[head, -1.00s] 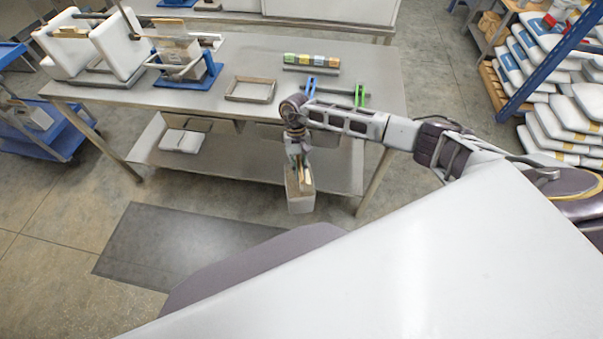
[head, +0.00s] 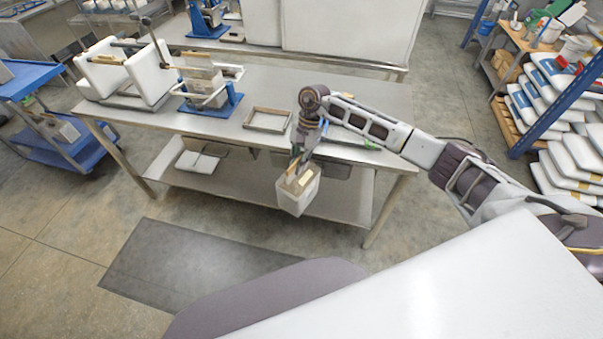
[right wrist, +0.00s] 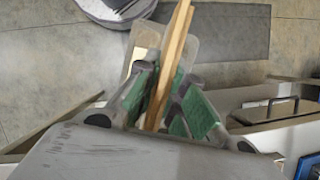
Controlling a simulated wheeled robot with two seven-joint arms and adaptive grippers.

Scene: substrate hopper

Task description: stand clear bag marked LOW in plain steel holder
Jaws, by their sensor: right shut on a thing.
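My right gripper (head: 303,155) is shut on the top of a pale, clear-looking bag (head: 297,200), which hangs slightly tilted in front of the table's near edge. In the right wrist view, the fingers (right wrist: 165,100) close around a wooden strip (right wrist: 170,65) at the bag's top, with clear film (right wrist: 190,50) beside it. No marking on the bag is readable. My left gripper is not in view.
White packs (head: 200,162) lie on the lower shelf. A blue cart (head: 60,140) stands at left, stacked sacks (head: 565,165) at right. Open floor lies in front.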

